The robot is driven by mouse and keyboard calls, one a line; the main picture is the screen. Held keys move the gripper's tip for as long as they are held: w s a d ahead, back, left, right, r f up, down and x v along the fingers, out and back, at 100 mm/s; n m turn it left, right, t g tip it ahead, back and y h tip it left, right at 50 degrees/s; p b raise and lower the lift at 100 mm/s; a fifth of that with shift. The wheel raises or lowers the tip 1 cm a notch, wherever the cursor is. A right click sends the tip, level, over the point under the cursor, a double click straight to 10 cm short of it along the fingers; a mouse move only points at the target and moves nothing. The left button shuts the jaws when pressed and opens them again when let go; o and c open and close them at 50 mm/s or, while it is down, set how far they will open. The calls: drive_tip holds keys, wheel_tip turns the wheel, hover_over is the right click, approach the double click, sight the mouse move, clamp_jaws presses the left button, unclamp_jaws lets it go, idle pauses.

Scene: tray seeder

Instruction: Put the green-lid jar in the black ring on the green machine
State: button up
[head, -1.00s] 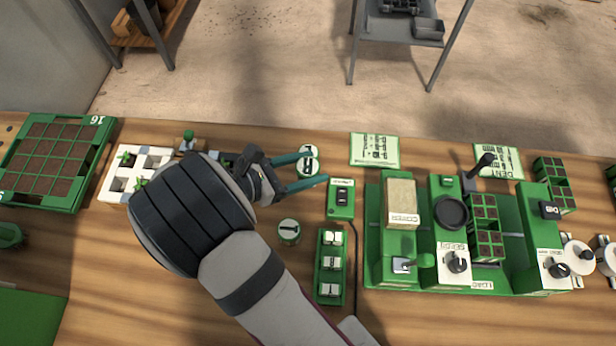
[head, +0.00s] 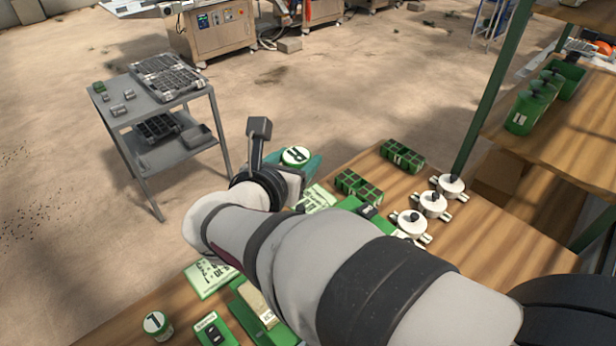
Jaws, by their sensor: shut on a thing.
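My gripper (head: 298,164) is shut on a jar (head: 295,156) with a green rim and a dark mark on its pale lid. The teal fingers sit at its sides, and it appears upright, held beyond the arm near the table's far edge. The lower part of the jar is hidden. The green machine (head: 262,305) is mostly covered by my arm; its front left part with a tan block shows below the arm. The black ring is hidden behind my arm. Another marked jar (head: 157,324) stands on the table at the lower left.
A small green switch box (head: 212,331) stands beside that jar. Green cell trays (head: 402,156) and several white knobbed pots (head: 432,205) stand at the right. A shelf with green containers (head: 528,108) is at the upper right.

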drive_tip(key=s+d+r+m+h, duration=0.1)
drive_tip(key=d+r+h, duration=0.15)
drive_tip(key=d, duration=0.85)
drive_tip(key=s+d+f+m+g+h, duration=0.2)
drive_tip(key=s+f+m+g+h, duration=0.3)
drive_tip(key=s+f+m, duration=0.35)
drive_tip(key=shift+n, duration=0.75)
drive_tip(key=a+f, duration=0.3)
drive_tip(key=w+a+f, duration=0.1)
drive_tip(key=a+f, duration=0.1)
drive_tip(key=a, duration=0.2)
drive_tip(key=a+f, duration=0.3)
drive_tip(key=shift+w+a+f, duration=0.3)
drive_tip(key=shift+w+a, duration=0.05)
drive_tip(key=shift+a, duration=0.05)
wheel_tip(320, 180, down, 4)
drive_tip(key=shift+a+f, duration=0.1)
drive_tip(key=shift+a, duration=0.05)
drive_tip(key=o, duration=1.4)
drive_tip(key=shift+g, duration=0.3)
